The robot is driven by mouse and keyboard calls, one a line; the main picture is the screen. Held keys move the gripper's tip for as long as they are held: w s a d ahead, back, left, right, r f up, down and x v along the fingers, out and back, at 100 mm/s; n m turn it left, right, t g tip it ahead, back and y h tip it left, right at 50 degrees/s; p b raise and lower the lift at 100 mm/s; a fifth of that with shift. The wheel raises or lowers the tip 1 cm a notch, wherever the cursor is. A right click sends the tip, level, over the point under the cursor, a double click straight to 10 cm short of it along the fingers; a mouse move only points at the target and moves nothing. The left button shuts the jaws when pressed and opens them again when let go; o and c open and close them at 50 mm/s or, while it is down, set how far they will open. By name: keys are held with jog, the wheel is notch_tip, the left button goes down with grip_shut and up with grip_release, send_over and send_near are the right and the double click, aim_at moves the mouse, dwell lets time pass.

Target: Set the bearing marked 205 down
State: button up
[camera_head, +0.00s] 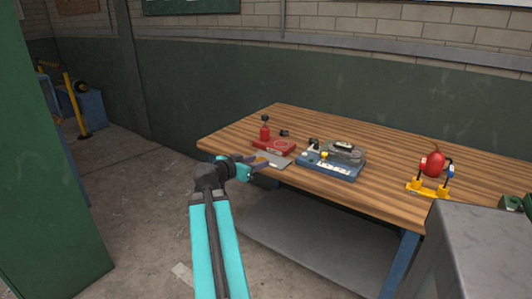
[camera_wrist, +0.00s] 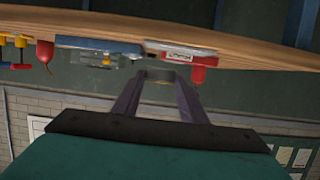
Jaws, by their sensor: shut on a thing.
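My gripper (camera_head: 259,164) reaches over the front left edge of the wooden table (camera_head: 380,192), beside a flat grey plate (camera_head: 278,161). In the wrist view, which looks upside down, my gripper's dark fingers (camera_wrist: 158,82) converge on a small dark ring-like piece (camera_wrist: 158,75), taken to be the bearing. It is held between the tips, mostly hidden by them, and no marking can be read. A red fixture (camera_head: 273,147) with an upright red post stands just behind the grey plate; it also shows in the wrist view (camera_wrist: 197,74).
A blue-based device (camera_head: 331,163) with a clear or grey cover stands right of the red fixture. A yellow stand (camera_head: 427,188) with a red rounded object (camera_head: 433,164) is farther right. A grey box-like block (camera_head: 470,250) fills the lower right. The table's back strip is mostly clear.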

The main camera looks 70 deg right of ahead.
jog(key=p, duration=0.3)
jog(key=shift+r, duration=0.1)
jog(key=shift+d, duration=0.15)
jog(key=d+p, duration=0.1)
jog(key=d, duration=0.3)
jog(key=d+f+p, duration=0.1)
jog(key=d, duration=0.3)
jog(key=w+d+p, duration=0.1)
jog(key=d, duration=0.4)
jog(key=shift+f, duration=0.3)
jog(key=shift+f, duration=0.1)
jog(key=shift+f+p, duration=0.5)
jog(key=shift+f, duration=1.15)
jog(key=shift+f, duration=0.15)
jog(key=o, duration=1.3)
